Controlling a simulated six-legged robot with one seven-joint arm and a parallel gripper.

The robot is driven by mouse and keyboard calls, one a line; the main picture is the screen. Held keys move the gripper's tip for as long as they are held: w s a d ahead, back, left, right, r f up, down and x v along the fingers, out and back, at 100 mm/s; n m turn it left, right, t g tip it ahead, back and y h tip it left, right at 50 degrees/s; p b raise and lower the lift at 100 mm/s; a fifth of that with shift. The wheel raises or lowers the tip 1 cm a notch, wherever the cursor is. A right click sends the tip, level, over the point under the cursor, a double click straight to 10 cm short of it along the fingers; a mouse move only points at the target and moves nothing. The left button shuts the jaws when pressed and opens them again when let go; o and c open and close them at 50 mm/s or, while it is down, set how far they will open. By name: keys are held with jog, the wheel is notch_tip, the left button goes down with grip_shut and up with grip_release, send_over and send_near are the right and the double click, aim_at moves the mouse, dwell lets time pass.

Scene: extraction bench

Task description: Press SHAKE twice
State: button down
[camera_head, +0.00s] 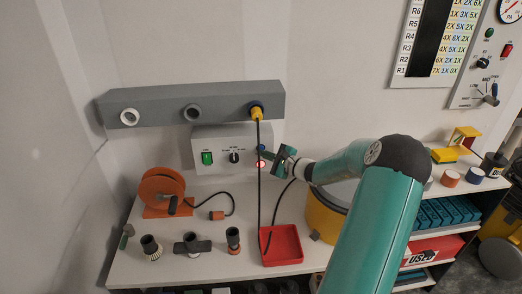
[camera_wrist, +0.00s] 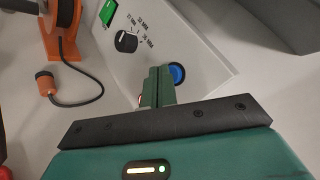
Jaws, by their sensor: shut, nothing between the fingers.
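A pale grey control box (camera_head: 216,143) sits on the bench against the wall. It carries a green switch (camera_head: 207,158), a black knob (camera_head: 234,156) and a blue button (camera_wrist: 177,74) at its right end. A red light (camera_head: 261,164) glows below the button in the head view. I cannot read a SHAKE label. My gripper (camera_wrist: 157,76) is shut and empty, its fingertips close to the box face just left of the blue button in the wrist view. Whether they touch the face or button I cannot tell. In the head view my gripper (camera_head: 267,154) partly covers that end.
A grey rail (camera_head: 160,104) with round ports runs above the box; a black cable hangs from its yellow plug (camera_head: 256,112). An orange cable reel (camera_head: 160,187), small black tools and a red tray (camera_head: 290,239) are on the bench. A yellow drum (camera_head: 322,219) stands right.

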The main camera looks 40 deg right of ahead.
jog(key=shift+w+d, duration=0.25)
jog(key=shift+w, duration=0.1)
dwell(0.6)
jog(key=shift+s+a, duration=0.1)
jog(key=shift+s, duration=0.05)
jog(key=shift+s+a, duration=0.35)
jog(key=shift+s, duration=0.2)
jog(key=shift+s+a, duration=0.75)
jog(key=shift+s, duration=0.3)
jog(key=shift+s+a, duration=0.7)
jog(key=shift+s, duration=0.3)
dwell(1.2)
jog(key=s+a, duration=0.2)
jog(key=s, duration=0.1)
dwell(0.4)
